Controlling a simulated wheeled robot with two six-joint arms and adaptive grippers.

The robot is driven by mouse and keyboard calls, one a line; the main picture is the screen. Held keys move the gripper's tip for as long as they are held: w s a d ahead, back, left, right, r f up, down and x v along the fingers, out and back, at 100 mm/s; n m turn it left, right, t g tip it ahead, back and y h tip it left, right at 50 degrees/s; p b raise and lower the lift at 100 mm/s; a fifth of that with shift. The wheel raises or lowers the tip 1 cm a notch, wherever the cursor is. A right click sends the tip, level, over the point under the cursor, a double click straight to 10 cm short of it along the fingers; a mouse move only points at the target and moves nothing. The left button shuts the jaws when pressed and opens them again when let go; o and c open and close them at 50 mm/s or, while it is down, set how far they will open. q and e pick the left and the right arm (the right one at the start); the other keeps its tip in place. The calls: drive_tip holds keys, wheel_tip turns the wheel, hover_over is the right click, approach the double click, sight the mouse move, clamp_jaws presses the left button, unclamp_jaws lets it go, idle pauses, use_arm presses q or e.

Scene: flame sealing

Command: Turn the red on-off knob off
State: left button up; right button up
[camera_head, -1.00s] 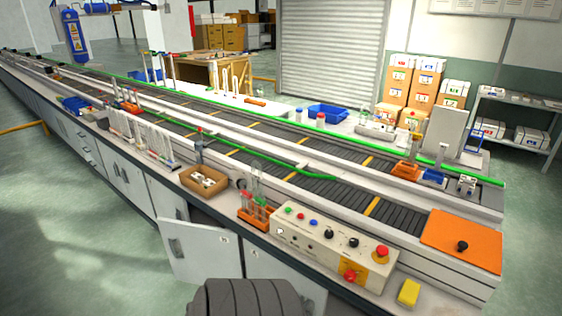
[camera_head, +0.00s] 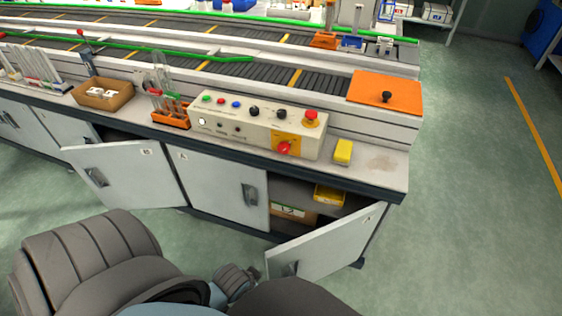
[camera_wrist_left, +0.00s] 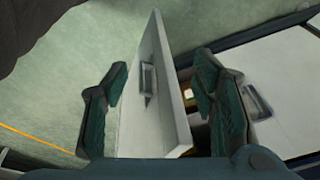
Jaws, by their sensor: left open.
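The red on-off knob (camera_head: 286,147) sits on an orange-yellow plate on the front face of the beige control box (camera_head: 258,130). A separate red push button (camera_head: 311,118) stands on the box's top. My left gripper (camera_wrist_left: 162,65) is open in the left wrist view, with a grey cabinet door (camera_wrist_left: 160,90) showing between its fingers. I cannot tell whether they touch it. In the head view my dark arm parts fill the bottom, below and in front of the bench, well away from the knob. My right gripper does not show.
The right cabinet door (camera_head: 330,245) stands open toward me, with a yellow bin (camera_head: 328,195) inside. Another door (camera_head: 125,175) is also ajar. A yellow block (camera_head: 343,151) lies right of the box; an orange tube rack (camera_head: 172,115) stands left. Floor at right is clear.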

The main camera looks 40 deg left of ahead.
use_arm(q)
drive_tip(key=w+d+r+m+t+h+b, duration=0.1)
drive_tip(key=w+d+r+t+h, duration=0.15)
drive_tip(key=w, duration=0.35)
drive_tip(key=w+d+r+m+t+h+b, duration=0.1)
drive_tip(key=w+d+r+t+b, duration=0.1)
drive_tip(key=w+d+r+t, duration=0.3)
drive_tip(key=n+t+y, duration=0.7)
drive_tip(key=y, duration=0.2)
approach(283, 151)
drive_tip(key=shift+h, duration=0.25)
drive_tip(key=b+x, duration=0.4)
drive_tip(key=x, duration=0.5)
drive_tip(key=shift+w+a, duration=0.15)
drive_tip(key=shift+a, duration=0.1)
drive_tip(key=shift+r, duration=0.1)
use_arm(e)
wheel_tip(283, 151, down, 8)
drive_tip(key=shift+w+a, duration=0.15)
use_arm(q)
drive_tip(key=shift+c, duration=0.3)
